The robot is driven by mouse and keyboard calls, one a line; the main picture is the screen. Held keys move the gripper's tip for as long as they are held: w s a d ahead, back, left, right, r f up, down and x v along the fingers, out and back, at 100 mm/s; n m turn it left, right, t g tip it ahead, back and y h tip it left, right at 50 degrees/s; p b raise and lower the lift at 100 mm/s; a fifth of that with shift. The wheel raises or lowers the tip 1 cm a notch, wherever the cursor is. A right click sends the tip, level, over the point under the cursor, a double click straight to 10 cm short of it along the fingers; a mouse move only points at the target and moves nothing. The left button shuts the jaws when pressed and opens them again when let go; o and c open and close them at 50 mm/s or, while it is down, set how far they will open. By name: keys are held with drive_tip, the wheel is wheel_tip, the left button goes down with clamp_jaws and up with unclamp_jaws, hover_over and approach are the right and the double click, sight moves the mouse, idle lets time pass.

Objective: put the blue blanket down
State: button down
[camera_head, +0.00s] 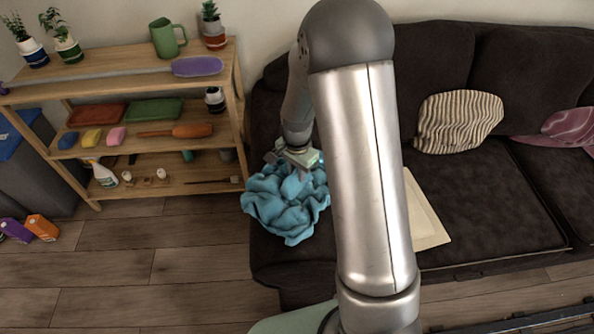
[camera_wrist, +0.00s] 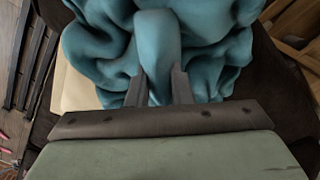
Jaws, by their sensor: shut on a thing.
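The blue blanket (camera_head: 287,203) is a crumpled, bunched cloth at the left end of the dark sofa (camera_head: 480,200), by its left arm. My gripper (camera_head: 299,168) is above it, pointing down, shut on a fold of the cloth. In the wrist view the blanket (camera_wrist: 208,50) fills the upper middle, and a raised fold sits between the two fingers of my gripper (camera_wrist: 158,88). The cloth hangs in folds below the fingers. I cannot tell whether its underside touches the sofa. My arm hides part of the sofa's middle.
A wooden shelf (camera_head: 140,194) with plants, a green mug (camera_head: 165,38) and several small items stands close on the left. A striped cushion (camera_head: 458,121) and a pink cushion (camera_head: 572,128) lie on the sofa. A flat cream item (camera_head: 424,215) lies on the seat. The seat's right part is clear.

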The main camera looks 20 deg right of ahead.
drive_tip(key=shift+f, duration=0.15)
drive_tip(key=c, duration=1.3)
unclamp_jaws()
wheel_tip(320, 180, up, 12)
drive_tip(key=s+r+n, duration=0.2)
drive_tip(key=s+n, duration=0.3)
drive_tip(key=s, duration=0.6)
drive_tip(key=s+r+n, duration=0.3)
drive_tip(key=s+n, duration=0.3)
drive_tip(key=s, duration=0.6)
drive_tip(key=shift+s+a+r, duration=0.25)
drive_tip(key=shift+a+r, duration=0.05)
drive_tip(key=shift+r, duration=0.05)
